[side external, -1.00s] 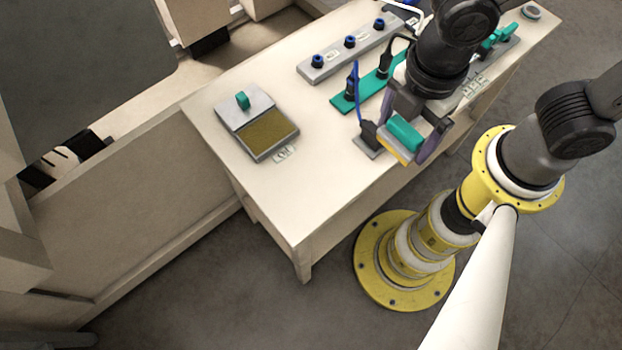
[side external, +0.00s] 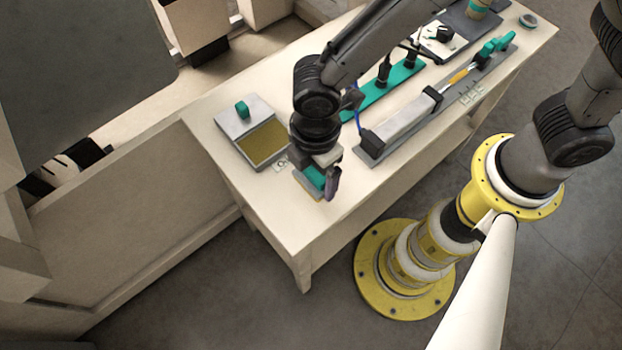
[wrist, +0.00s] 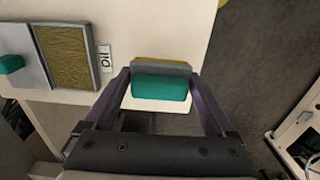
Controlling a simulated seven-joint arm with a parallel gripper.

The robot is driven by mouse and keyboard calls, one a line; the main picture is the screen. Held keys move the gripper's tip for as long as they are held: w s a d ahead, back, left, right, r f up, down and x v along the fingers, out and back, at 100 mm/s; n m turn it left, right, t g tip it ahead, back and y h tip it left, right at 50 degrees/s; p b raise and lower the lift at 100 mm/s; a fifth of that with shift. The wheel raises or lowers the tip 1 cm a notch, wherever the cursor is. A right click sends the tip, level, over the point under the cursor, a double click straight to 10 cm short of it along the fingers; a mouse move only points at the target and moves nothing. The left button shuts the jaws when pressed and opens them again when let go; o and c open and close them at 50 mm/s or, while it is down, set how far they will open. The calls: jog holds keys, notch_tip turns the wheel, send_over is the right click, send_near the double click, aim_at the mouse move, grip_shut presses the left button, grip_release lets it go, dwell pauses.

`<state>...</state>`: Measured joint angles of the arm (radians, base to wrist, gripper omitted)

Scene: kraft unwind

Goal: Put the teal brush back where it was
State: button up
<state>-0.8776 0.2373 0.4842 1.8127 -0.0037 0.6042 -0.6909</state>
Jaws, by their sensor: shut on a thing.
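The teal brush (side external: 314,178) has a teal grip, a grey body and a yellowish strip along its edge. My gripper (side external: 319,181) is shut on it and holds it over the front left part of the table. In the wrist view the brush (wrist: 160,87) sits between the two purple fingers of my gripper (wrist: 160,77). An oil tray (side external: 263,144) with a yellow-brown pad lies to the left, its grey plate bearing a teal knob (side external: 243,109). The Oil label (wrist: 105,59) lies beside the tray. Any gap between brush and table is hard to tell.
A grey rail (side external: 370,152) holding a long light bar lies right of my gripper. A teal strip (side external: 360,107) with black upright pieces stands behind it. The table's front edge is close to the brush, with bare tabletop (side external: 262,195) around it.

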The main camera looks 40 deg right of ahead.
aim_at(311, 184)
jog(key=shift+w+a+f, duration=0.15)
jog(key=shift+f, duration=1.7)
jog(key=o, duration=0.9)
jog(key=shift+f, duration=0.15)
